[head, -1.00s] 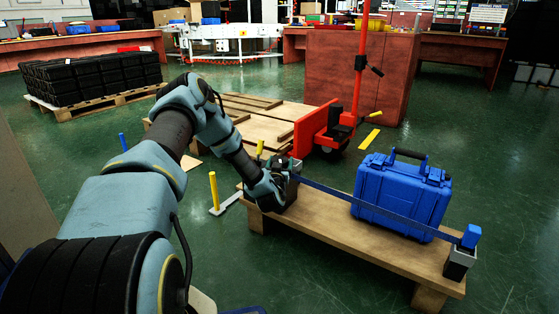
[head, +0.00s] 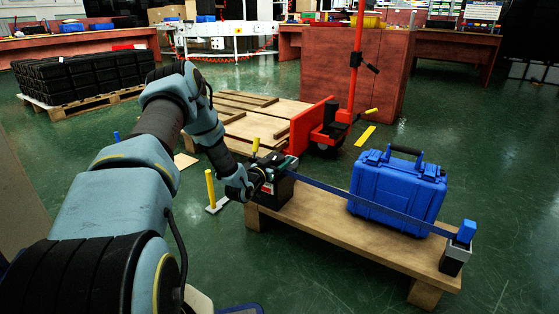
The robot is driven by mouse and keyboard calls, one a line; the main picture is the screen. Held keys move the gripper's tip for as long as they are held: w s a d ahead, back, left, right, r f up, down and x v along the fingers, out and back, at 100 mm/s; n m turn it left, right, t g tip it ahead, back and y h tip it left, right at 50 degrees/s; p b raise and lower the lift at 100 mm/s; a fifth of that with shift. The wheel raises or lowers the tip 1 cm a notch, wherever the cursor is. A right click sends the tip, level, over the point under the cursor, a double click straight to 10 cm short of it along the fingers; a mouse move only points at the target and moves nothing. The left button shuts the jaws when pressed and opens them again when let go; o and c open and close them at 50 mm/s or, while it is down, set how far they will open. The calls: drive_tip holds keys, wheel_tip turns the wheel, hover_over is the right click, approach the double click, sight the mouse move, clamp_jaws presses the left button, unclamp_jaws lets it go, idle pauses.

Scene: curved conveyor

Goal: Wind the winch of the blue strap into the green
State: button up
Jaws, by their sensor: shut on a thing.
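The blue strap (head: 325,190) runs taut from the dark winch (head: 279,194) at the left end of a low wooden bench, along the near side of a blue case (head: 398,190), to a blue-topped post (head: 459,246) at the right end. The winch has a small red patch on its near side and a light patch with some green on top; no reading is legible. My gripper (head: 257,185) is at the winch's left side, shut on its crank handle. The fingers and most of the handle are too small and dark to make out.
The wooden bench (head: 345,231) stands on clear green floor. A yellow post (head: 210,188) stands left of the winch. Behind are a wooden pallet (head: 245,125) and a red jack (head: 318,125) with an upright mast. Black crates (head: 85,80) sit on another pallet.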

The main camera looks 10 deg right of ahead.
drive_tip(key=o, duration=1.2)
drive_tip(key=shift+o, duration=0.2)
drive_tip(key=p+v, duration=0.3)
drive_tip(key=v, duration=0.8)
drive_tip(key=shift+p, duration=0.35)
drive_tip(key=shift+w+r, duration=0.1)
drive_tip(key=shift+w, duration=0.05)
